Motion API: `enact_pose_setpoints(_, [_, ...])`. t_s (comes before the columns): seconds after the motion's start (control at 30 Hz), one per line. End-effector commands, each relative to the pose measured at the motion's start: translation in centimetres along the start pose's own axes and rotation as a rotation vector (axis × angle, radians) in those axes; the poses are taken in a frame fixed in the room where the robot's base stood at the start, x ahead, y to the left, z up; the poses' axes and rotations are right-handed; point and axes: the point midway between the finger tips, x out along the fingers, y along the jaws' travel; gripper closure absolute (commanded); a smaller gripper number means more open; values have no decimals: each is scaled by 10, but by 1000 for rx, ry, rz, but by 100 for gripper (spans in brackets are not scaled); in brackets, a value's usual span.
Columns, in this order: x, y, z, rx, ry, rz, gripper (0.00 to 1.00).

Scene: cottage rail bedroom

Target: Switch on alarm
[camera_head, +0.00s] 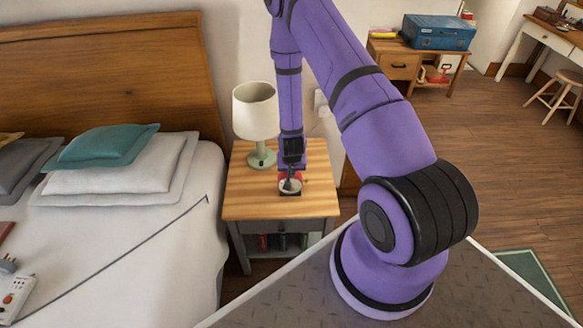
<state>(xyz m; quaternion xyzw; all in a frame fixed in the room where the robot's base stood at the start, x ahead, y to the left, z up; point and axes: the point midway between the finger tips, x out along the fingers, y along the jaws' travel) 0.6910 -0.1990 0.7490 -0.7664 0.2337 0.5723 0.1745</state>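A small red alarm clock with a pale round face (289,186) stands on the wooden nightstand (248,198) beside the bed. My gripper (291,176) points down from my purple arm and is right at the clock, covering part of it. The fingertips look dark and very close to the clock. I cannot tell whether they touch it. The fingers are too small and overlapped to show whether they are open or shut. The clock's switch or button cannot be made out.
A lamp with a cream shade (255,112) and green base stands on the nightstand, just left of my gripper. The bed (130,230) fills the left side, with a power strip (15,298) on it. A blue case (438,32) sits on a cabinet behind. Open floor lies at right.

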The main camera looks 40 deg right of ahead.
Motion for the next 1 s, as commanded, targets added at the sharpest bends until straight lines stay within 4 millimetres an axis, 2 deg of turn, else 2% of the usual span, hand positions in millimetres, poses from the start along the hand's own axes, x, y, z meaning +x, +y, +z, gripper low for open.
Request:
enact_pose_setpoints(0.27, [1,0,1,0,-1,0,100])
enact_pose_setpoints(0.4, [10,0,8,0,-3,1,100])
enact_pose_setpoints(0.77, [8,0,3,1,0,0,100])
enact_pose_setpoints(1.0, [5,0,-7,1,1,0,100])
